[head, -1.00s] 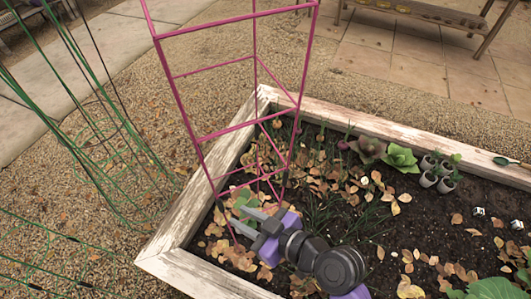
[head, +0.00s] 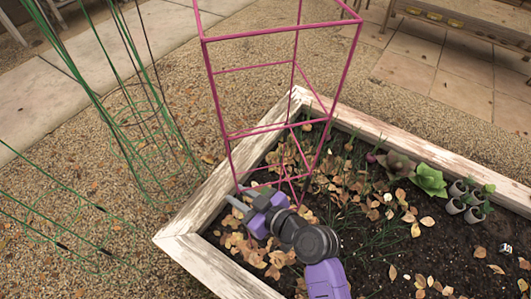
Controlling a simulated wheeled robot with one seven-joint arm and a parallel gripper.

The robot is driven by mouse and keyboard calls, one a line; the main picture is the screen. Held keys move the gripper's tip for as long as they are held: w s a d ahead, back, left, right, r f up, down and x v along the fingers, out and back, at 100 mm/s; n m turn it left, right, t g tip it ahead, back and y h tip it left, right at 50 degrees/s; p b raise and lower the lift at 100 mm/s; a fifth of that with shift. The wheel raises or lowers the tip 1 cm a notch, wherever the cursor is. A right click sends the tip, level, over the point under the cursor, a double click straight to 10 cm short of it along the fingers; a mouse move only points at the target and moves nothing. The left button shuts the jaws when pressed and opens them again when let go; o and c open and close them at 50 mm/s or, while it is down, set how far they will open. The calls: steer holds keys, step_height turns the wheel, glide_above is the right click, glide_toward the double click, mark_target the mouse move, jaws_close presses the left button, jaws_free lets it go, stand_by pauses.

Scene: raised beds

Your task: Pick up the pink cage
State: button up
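The pink cage (head: 222,112) is a tall square frame of thin magenta bars. The cage's foot is partly hidden by my gripper and leaves.
The raised bed's pale wooden rim (head: 190,215) runs close to my gripper. Green wire cages (head: 150,130) stand on the gravel at left. Green lettuce (head: 430,180) and small grey pots (head: 465,200) are in the bed at right. A wooden bench (head: 455,20) is at the back.

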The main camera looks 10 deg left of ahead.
jaws_close()
stand_by(1.4)
